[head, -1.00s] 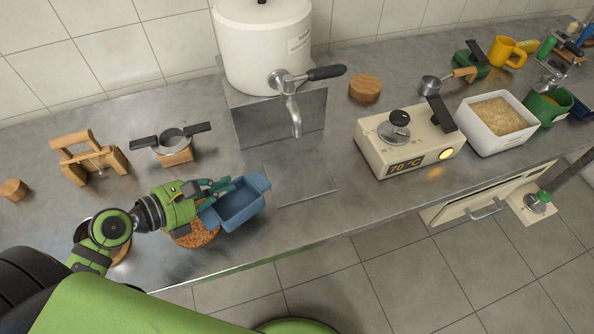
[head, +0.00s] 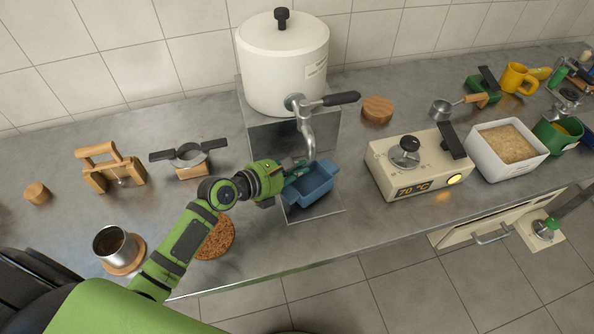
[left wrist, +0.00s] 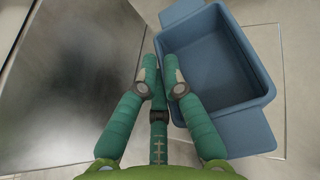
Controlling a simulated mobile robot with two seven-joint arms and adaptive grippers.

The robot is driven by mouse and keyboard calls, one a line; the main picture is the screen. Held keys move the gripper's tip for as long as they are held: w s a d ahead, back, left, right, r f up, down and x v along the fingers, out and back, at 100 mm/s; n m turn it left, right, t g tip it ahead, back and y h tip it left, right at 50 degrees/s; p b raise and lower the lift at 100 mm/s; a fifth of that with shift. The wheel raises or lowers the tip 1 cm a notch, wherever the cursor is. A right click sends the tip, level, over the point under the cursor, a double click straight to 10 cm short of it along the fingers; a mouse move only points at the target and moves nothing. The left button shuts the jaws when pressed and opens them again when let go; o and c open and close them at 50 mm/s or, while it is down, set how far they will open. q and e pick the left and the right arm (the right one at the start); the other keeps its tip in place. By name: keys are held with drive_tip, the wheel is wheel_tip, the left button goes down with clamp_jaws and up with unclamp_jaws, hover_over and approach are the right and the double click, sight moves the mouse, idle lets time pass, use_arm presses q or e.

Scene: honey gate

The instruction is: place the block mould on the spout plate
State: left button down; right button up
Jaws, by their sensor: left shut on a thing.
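The blue block mould (head: 312,184), an open tray with end tabs, is in front of the white pot's spout (head: 308,140). My left gripper (head: 291,187) is shut on the mould's left side wall. In the left wrist view the mould (left wrist: 215,62) looks empty and level, with the fingertips (left wrist: 163,75) at its near left wall. The thin metal spout plate (head: 322,209) lies on the counter under the mould and shows at its front. I cannot tell whether the mould touches it. My right gripper is not in view.
The white pot (head: 281,65) stands on a metal stand behind the mould. A cork mat (head: 216,241) and a metal cup (head: 114,244) are to the left. A heater box (head: 418,166) reading 70 °C is to the right. The counter's front edge is close.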

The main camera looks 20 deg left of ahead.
use_arm(q)
drive_tip(key=shift+f, duration=0.65)
drive_tip(key=c, duration=1.4)
unclamp_jaws()
drive_tip(key=shift+f, duration=0.15)
drive_tip(key=shift+o, duration=0.2)
drive_tip(key=v, duration=1.2)
